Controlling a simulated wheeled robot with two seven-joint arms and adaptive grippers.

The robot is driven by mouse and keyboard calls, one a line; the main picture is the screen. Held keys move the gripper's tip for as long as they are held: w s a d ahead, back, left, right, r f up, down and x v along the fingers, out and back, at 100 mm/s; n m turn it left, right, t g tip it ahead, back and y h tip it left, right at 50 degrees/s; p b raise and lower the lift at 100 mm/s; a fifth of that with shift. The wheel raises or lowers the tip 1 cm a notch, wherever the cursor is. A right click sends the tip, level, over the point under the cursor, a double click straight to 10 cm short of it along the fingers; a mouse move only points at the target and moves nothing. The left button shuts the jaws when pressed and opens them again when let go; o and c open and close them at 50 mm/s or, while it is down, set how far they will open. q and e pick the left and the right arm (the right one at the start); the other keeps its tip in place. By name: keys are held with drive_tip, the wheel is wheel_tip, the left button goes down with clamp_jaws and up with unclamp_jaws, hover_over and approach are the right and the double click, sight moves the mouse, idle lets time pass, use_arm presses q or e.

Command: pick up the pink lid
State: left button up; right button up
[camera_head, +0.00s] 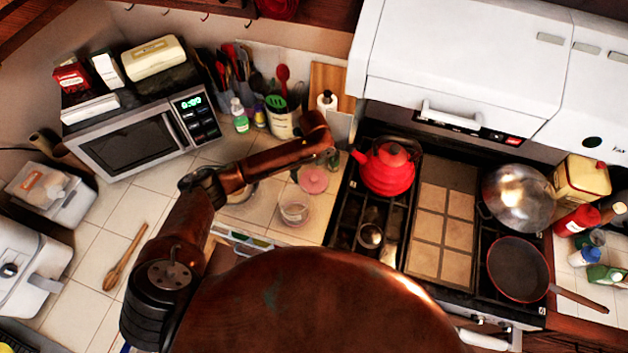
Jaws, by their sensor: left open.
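The pink lid (313,180) lies on the white tiled counter, left of the stove. It is round, with a small knob on top. A small clear glass jar (294,211) stands just in front of it. My left arm reaches in from the left across the counter. My left gripper (324,153) is at the arm's far end, just behind and above the lid in the picture. It is open and holds nothing that I can see; its fingers are small and dark here. My right gripper is not in view.
A red kettle (386,168) stands on the stove, close right of the lid. A utensil crock (282,121) and bottles stand behind my arm. A microwave (137,136) is at the left.

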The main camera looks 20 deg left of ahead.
sight(314, 178)
use_arm(q)
wheel_tip(314, 178, down, 4)
drive_tip(key=shift+f, duration=0.1)
drive_tip(key=shift+c, duration=0.4)
